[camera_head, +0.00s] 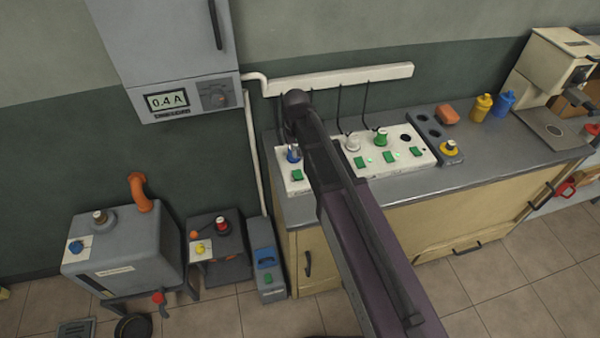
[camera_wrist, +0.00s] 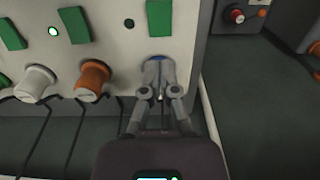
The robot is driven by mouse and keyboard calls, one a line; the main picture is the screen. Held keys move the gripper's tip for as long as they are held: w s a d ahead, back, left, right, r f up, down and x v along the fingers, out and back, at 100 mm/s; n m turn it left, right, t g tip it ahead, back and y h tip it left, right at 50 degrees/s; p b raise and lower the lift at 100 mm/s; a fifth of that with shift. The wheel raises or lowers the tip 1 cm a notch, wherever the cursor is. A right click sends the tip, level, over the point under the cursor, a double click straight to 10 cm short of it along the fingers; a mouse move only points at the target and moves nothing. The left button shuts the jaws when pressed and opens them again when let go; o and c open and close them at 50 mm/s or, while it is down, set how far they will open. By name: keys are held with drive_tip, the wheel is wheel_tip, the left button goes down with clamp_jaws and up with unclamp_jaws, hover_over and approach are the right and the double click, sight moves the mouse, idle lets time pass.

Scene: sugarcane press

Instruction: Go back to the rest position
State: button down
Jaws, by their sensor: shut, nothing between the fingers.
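My gripper (camera_wrist: 161,94) shows in the wrist view with its fingers together, in front of the blue plug (camera_wrist: 158,72) in the white socket panel (camera_wrist: 118,45). The fingers partly cover that plug; I cannot tell whether they touch it. In the head view my arm crosses over the panel (camera_head: 345,160) and hides the gripper; the blue plug (camera_head: 293,154) shows just left of the arm. An orange plug (camera_wrist: 92,78) and a white plug (camera_wrist: 36,82) sit beside it in the wrist view.
The panel stands on a grey counter (camera_head: 470,186) against the wall. A green plug (camera_head: 380,138), a yellow bottle (camera_head: 482,107) and a blue bottle (camera_head: 504,102) are to the right. A meter cabinet (camera_head: 170,60) reading 0.4 A hangs at upper left. A grey machine (camera_head: 120,250) stands below it.

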drive_tip(key=s+d+m, duration=0.1)
drive_tip(key=s+d, duration=0.5)
drive_tip(key=d, duration=0.4)
drive_tip(key=s+d+m, duration=0.2)
drive_tip(key=s+d, duration=0.5)
drive_tip(key=d, duration=0.3)
drive_tip(key=shift+s, duration=0.3)
